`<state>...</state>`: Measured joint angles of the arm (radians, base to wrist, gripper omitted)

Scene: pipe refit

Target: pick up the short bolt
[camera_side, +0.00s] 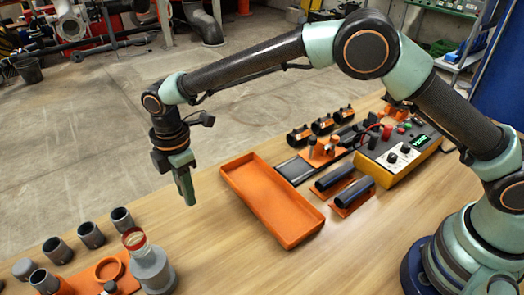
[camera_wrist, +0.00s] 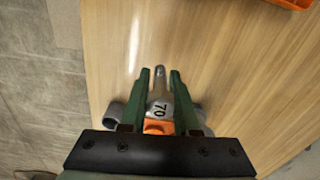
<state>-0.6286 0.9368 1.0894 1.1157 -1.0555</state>
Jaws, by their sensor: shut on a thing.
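My gripper (camera_side: 186,190) hangs fingers down above the table, left of the orange tray. In the wrist view its two green fingers (camera_wrist: 160,85) stand either side of a grey metal piece (camera_wrist: 159,95) marked 70, which I take to be the short bolt. It lies between the fingers, with a narrower rounded end toward the fingertips. My gripper is shut on it. In the side view the fingers hide the bolt, and I cannot see its whole length.
An orange tray (camera_side: 238,196) lies empty on the table. At the lower left, several grey cups (camera_side: 90,235) stand around an orange ring (camera_side: 109,269) and a grey stepped fitting (camera_side: 152,271). A yellow meter box (camera_side: 400,152) and black tubes (camera_side: 354,193) are to the right.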

